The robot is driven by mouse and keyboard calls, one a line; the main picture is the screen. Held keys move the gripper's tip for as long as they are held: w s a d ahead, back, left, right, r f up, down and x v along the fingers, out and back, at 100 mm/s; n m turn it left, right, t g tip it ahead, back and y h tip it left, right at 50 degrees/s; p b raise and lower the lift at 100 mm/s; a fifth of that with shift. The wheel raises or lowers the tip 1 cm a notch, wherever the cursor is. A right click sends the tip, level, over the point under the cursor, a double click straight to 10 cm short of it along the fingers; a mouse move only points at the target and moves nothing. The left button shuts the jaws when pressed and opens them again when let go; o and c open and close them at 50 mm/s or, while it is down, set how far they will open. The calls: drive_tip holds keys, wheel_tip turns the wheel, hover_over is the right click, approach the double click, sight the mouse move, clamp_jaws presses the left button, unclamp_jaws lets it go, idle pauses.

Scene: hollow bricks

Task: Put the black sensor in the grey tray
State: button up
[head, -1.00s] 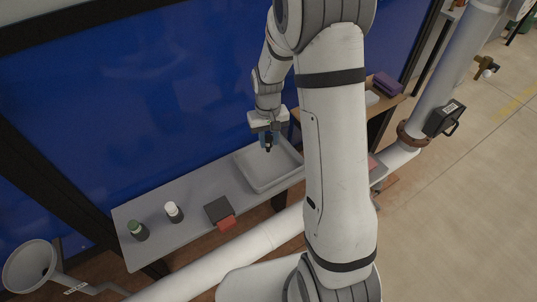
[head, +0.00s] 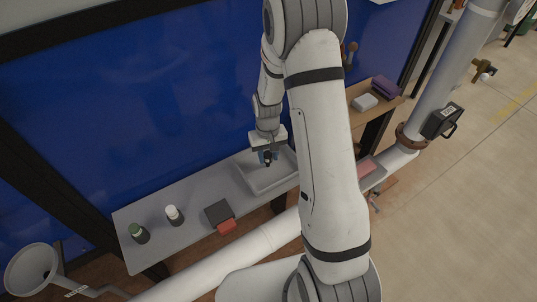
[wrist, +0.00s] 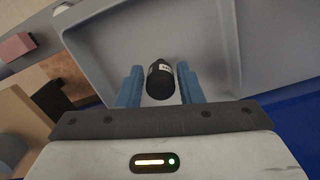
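The black sensor (wrist: 160,82) is a small dark cylinder with a pale label band. In the head view my gripper (head: 267,157) points down over the grey tray (head: 249,180), and the dark sensor shows at the fingertips. I cannot tell whether the sensor touches the tray floor. My arm hides the tray's right part.
A wooden shelf (head: 390,106) stands right. A large pipe (head: 255,246) runs in front; a blue panel (head: 140,110) is behind.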

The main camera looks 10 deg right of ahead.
sight(268, 154)
drive_tip(key=o, duration=0.3)
wheel_tip(268, 154, up, 12)
drive_tip(key=r+b, duration=0.1)
drive_tip(key=s+r+t, duration=0.2)
drive_tip(key=s+r, duration=0.5)
drive_tip(key=s, duration=0.3)
drive_tip(key=s+r+t, duration=0.2)
drive_tip(key=s+r, duration=0.4)
drive_tip(key=s, duration=0.5)
drive_tip(key=shift+r+m, duration=0.3)
drive_tip(key=shift+r, duration=0.05)
drive_tip(key=shift+s, duration=0.1)
